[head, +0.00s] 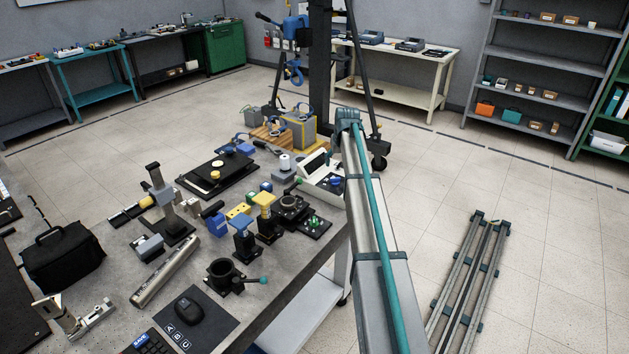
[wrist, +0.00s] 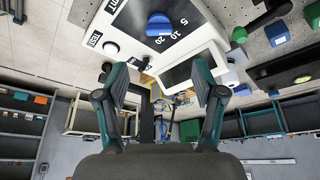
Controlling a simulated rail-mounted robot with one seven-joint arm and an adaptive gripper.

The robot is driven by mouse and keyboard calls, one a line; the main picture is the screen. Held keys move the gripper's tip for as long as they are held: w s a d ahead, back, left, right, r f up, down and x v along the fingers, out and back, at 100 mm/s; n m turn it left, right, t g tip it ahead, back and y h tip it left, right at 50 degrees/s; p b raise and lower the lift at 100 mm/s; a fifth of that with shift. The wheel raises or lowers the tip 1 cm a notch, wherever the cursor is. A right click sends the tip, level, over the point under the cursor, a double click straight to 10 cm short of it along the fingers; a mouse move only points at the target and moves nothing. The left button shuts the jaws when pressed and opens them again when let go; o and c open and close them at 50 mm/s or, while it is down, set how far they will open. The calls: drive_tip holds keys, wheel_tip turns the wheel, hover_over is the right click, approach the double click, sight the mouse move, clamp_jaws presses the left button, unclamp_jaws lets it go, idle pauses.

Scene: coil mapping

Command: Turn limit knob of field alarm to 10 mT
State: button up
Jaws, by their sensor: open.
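The field alarm is a pale box with a black panel (wrist: 135,15) that fills the top middle of the wrist view. Its blue limit knob (wrist: 159,24) has the marks 5, 10 and 20 beside it; I cannot make out where its pointer stands. In the head view the blue knob (head: 336,183) shows on the box at the table's far right edge. My gripper (wrist: 160,82) is open and empty. Its two fingers reach up from the bottom of the wrist view, below the knob in the picture and apart from it.
A pale unit with a dark screen (wrist: 190,68) adjoins the panel. A black stage (head: 291,205) and a yellow-topped post (head: 264,200) crowd the table (head: 262,290) nearby. Open floor (head: 440,185) lies to the table's right.

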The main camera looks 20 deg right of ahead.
sight(335, 178)
drive_tip(key=p+x, duration=0.3)
drive_tip(key=x, duration=0.7)
drive_tip(key=shift+d+f+p, duration=0.1)
drive_tip(key=shift+f+p, duration=0.2)
drive_tip(key=c, duration=1.1)
drive_tip(key=shift+c, duration=0.2)
